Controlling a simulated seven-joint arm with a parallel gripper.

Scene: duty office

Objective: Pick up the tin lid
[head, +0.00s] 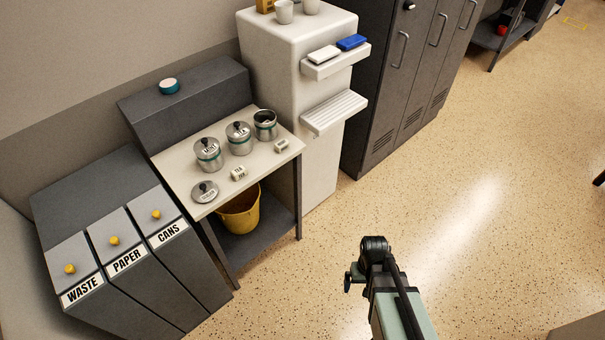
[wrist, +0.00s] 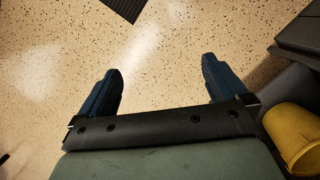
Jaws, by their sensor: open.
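The loose tin lid (head: 204,191) is a round silver disc with a dark knob and a label. It lies flat near the front left of the pale counter top (head: 181,165). Behind it stand two lidded silver tins, one at left (head: 208,155) and one in the middle (head: 239,140), and a tin without a lid (head: 265,126) at right. My gripper (wrist: 162,70) is open and empty in the wrist view, with bare floor between its fingers. In the head view my arm is over the floor, well to the right of the counter and apart from the lid. The wrist view does not show the lid.
Two small label blocks (head: 239,173) (head: 281,146) stand before the tins. A yellow bucket (head: 239,214) sits below the counter; it also shows in the wrist view (wrist: 294,137). Bins (head: 119,250) stand left, a white cabinet (head: 310,165) right. Open floor (head: 470,220) lies right.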

